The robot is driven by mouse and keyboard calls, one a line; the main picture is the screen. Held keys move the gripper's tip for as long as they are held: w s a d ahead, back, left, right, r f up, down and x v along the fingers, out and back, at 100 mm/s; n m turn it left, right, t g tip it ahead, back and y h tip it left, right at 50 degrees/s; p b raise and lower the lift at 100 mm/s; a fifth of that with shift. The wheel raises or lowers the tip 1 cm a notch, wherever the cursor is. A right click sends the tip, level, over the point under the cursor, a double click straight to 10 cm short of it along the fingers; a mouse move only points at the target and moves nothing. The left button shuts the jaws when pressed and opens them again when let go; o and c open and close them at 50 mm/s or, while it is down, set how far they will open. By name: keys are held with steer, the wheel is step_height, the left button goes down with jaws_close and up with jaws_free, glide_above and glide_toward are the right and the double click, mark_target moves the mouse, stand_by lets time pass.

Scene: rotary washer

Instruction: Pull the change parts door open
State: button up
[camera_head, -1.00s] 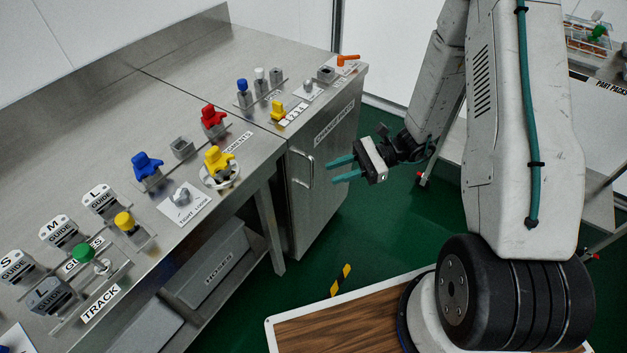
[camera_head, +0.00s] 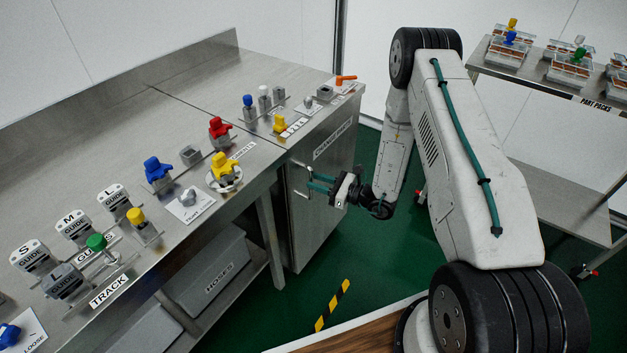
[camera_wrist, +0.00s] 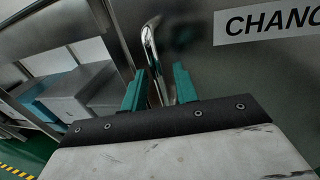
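The change parts door (camera_head: 327,210) is the steel front of the cabinet at the right end of the bench, and it looks closed. Its label (camera_head: 332,139) reads partly as "CHANGE PARTS" and shows cut off in the wrist view (camera_wrist: 268,24). The door's bar handle (camera_wrist: 152,50) stands upright in the wrist view, with its lower part between my two teal fingers. My gripper (camera_head: 312,181) is at the handle in the head view, and its fingers (camera_wrist: 160,88) are apart on either side of the bar. Gaps seem to remain beside the bar; contact cannot be told.
The bench top (camera_head: 130,110) carries colored knobs, guides and labeled parts. Grey bins, one labeled "HOSES" (camera_head: 219,280), sit on the shelf below. A cart (camera_head: 545,175) with part packs stands at the right. Green floor lies open before the cabinet.

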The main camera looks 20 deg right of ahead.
steer(key=shift+x, duration=1.2)
steer(key=shift+c, duration=0.2)
jaws_close()
steer(key=shift+d, duration=0.25)
steer(key=shift+s, duration=0.2)
